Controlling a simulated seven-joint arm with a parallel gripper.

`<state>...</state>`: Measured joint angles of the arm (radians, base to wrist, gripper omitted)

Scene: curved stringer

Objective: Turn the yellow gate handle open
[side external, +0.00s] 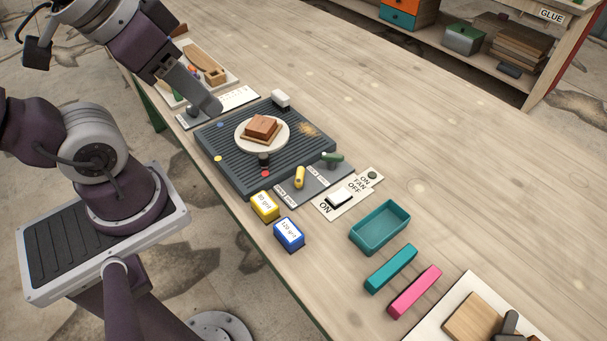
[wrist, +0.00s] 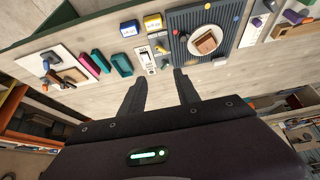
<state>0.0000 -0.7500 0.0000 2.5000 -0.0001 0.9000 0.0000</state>
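The yellow gate handle (side external: 300,178) sits on a small grey labelled panel (side external: 312,182) at the front right edge of the ribbed dark mat. A green handle (side external: 333,158) is beside it on the same panel. In the wrist view the yellow handle (wrist: 162,48) is small and lies beyond my fingertips. My gripper (wrist: 160,75) is open and empty, its two dark fingers apart. In the side view my gripper (side external: 212,106) is over the far left part of the mat, well away from the yellow handle and touching nothing I can make out.
The ribbed mat (side external: 220,160) holds a white disc with a brown block (side external: 262,127). Yellow (side external: 265,206) and blue (side external: 289,234) grit blocks stand in front. A fan switch plate (side external: 350,188), a teal tray (side external: 380,222) and teal and pink bars lie to the right. The back of the table is clear.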

